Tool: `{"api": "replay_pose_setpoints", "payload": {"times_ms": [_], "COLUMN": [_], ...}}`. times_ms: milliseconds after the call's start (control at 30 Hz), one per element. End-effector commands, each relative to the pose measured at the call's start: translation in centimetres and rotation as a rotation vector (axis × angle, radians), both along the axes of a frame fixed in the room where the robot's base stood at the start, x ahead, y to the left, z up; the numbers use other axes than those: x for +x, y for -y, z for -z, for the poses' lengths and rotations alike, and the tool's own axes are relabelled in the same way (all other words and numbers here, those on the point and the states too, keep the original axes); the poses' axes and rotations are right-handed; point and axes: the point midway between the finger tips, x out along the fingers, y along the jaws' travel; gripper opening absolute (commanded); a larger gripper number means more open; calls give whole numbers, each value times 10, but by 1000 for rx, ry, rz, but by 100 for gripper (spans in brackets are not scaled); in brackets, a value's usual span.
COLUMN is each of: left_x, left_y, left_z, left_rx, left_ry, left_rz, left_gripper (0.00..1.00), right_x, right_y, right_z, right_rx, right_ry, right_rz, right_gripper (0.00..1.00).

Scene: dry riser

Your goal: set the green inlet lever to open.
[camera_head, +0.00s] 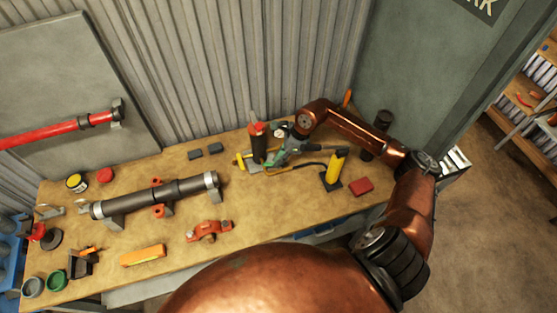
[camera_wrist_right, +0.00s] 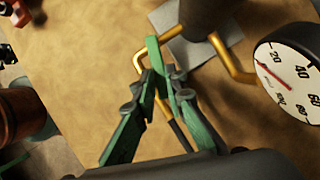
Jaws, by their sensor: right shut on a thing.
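The green inlet lever (camera_wrist_right: 153,52) shows in the right wrist view as a narrow green bar standing up between my fingertips, beside the dark vertical pipe (camera_wrist_right: 205,12). My right gripper (camera_wrist_right: 161,76) is shut on the lever, with a green finger on each side. In the head view my right gripper (camera_head: 277,156) reaches in from the right, close to the dark upright riser with the red top (camera_head: 258,143). The lever is hard to make out there, and its open or closed marking is not readable. My left gripper is not in view.
A round white gauge (camera_wrist_right: 292,84) with a red needle is right of the fingers. Brass tubing (camera_wrist_right: 232,58) bends around the pipe. A yellow cylinder (camera_head: 336,165) and red block (camera_head: 361,186) stand to the right. The bench front (camera_head: 280,210) has bare room.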

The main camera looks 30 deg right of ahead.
Motion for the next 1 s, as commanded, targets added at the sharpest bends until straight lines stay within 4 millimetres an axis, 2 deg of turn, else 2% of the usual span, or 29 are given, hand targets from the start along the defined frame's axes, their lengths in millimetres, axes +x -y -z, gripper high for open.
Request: {"api": "replay_pose_setpoints", "payload": {"times_ms": [533,800,1000], "left_x": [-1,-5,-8], "left_y": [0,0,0], "left_z": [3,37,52], "left_rx": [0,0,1], "left_ry": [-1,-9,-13], "left_rz": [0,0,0], "left_gripper": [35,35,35], "right_x": [1,10,14], "right_y": [1,5,6], "right_z": [0,6,3], "right_rx": [-1,-3,-1], "right_ry": [1,1,-2], "right_rz": [-8,-156,-257], "right_gripper": [0,0,0]}}
